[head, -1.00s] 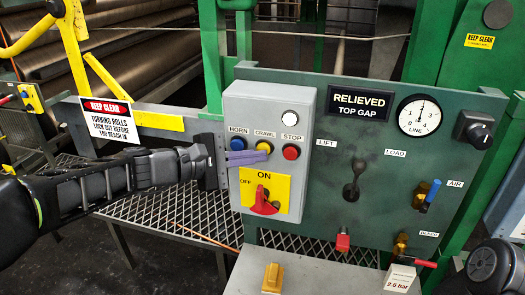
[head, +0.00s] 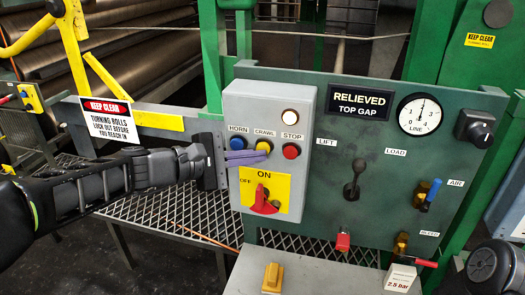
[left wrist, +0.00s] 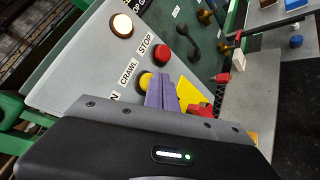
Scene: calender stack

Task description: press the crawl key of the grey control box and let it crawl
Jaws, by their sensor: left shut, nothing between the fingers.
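The grey control box (head: 232,112) stands on the green panel, with a blue HORN key (head: 236,141), a yellow CRAWL key (head: 263,146) and a red STOP key (head: 291,151). My left gripper (head: 262,157) comes in from the left, its purple fingers shut and empty. The fingertips overlap the lower edge of the crawl key in the head view. In the left wrist view the fingers (left wrist: 163,92) partly cover the crawl key (left wrist: 145,81); I cannot tell whether it is pressed in. A round lamp (head: 290,117) above the keys glows warm white. My right gripper is not in view.
Below the keys is a red rotary switch (head: 263,201) on a yellow plate. The panel (head: 330,190) holds a lever (head: 354,180), a dial (head: 420,115) and valves. A KEEP CLEAR sign (head: 110,122) hangs at left, with large rolls (head: 150,45) behind.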

